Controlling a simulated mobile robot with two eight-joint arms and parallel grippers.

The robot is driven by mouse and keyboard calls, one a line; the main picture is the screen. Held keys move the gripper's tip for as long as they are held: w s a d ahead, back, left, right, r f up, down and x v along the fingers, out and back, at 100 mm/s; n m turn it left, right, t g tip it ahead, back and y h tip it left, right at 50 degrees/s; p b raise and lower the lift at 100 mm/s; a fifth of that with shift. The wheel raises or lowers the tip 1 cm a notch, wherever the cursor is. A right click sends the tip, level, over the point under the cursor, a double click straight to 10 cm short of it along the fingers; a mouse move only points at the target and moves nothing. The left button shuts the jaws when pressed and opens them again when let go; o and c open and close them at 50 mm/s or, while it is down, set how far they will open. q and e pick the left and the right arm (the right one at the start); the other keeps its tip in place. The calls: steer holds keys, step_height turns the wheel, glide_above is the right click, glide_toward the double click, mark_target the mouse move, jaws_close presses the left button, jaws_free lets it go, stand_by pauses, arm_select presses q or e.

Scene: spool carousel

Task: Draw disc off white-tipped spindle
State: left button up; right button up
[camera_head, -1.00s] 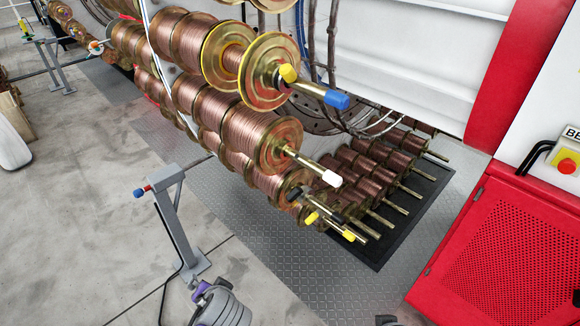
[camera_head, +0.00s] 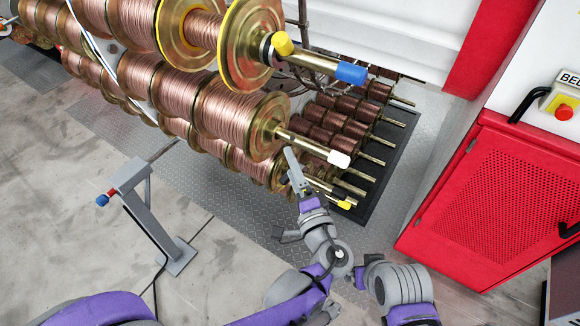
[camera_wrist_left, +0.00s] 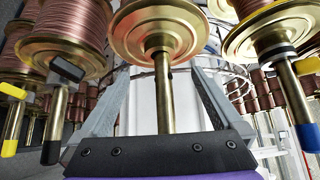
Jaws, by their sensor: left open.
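The white-tipped spindle (camera_head: 310,146) sticks out toward the lower right in the head view, ending in a white cap (camera_head: 339,159). The gold disc (camera_head: 271,126) is around it, at the outer end of a copper-wound spool. My left gripper (camera_head: 289,160) is beside this spindle, below the disc. In the left wrist view my open left fingers (camera_wrist_left: 160,74) stand on either side of a bare spindle (camera_wrist_left: 164,95), apart from it. Their tips are close under a gold disc (camera_wrist_left: 160,32). The spindle's tip is hidden behind the gripper body there. My right gripper is out of view.
A blue-tipped spindle (camera_head: 318,65) with a yellow-rimmed disc is above. Black- and yellow-tipped spindles (camera_head: 335,192) are below, close to my left gripper. A grey stand (camera_head: 150,215) is at left, a red cabinet (camera_head: 500,200) at right. Floor between stand and carousel is clear.

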mark_target(279, 139)
arm_select(q)
steer(key=p+x, duration=0.1)
steer(key=x, duration=0.9)
steer(key=shift+c, duration=0.3)
steer(key=shift+s+r, duration=0.1)
jaws_close()
